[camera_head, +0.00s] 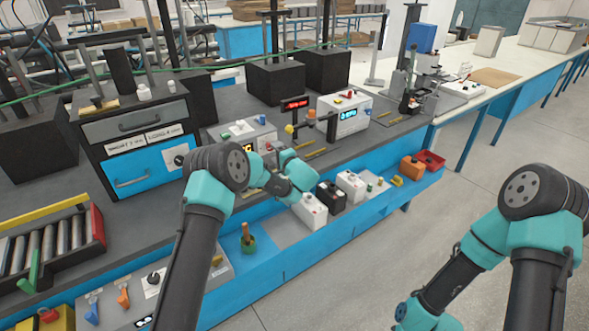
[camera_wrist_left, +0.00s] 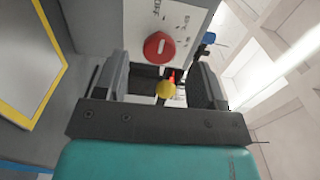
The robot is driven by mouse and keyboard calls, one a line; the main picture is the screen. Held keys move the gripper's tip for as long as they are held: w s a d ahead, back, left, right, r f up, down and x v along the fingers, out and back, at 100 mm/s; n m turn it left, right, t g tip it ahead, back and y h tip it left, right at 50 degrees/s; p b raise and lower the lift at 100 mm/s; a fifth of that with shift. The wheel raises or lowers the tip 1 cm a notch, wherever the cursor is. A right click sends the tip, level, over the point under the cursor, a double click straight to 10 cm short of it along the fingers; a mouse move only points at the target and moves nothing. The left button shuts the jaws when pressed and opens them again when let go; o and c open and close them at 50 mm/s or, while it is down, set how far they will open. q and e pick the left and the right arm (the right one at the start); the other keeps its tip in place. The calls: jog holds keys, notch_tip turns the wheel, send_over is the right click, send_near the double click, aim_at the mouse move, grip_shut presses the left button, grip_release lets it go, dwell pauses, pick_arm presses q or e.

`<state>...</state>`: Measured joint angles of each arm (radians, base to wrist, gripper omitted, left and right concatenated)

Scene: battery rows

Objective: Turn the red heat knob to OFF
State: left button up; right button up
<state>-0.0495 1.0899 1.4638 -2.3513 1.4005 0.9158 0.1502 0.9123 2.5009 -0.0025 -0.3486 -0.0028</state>
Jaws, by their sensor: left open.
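In the left wrist view a round red knob (camera_wrist_left: 159,46) with a white bar mark sits on a pale panel (camera_wrist_left: 188,22) with small dark print. My left gripper (camera_wrist_left: 162,74) is open and empty. Its two fingers stand apart below the knob in the picture, and the knob shows beyond them, untouched as far as I can tell. In the head view my left arm reaches to the grey instrument box (camera_head: 240,128), and its wrist hides part of that box's front. The right gripper is out of view.
A yellow ball (camera_wrist_left: 165,88) shows between the fingers in the wrist view. A white box with a lit display (camera_head: 343,114) stands right of the arm. White and black blocks (camera_head: 330,196) stand in front. A drawer cabinet (camera_head: 140,137) stands at left.

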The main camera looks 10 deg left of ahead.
pick_arm(q)
jog(key=v, duration=1.3)
jog(key=shift+s+d, duration=0.15)
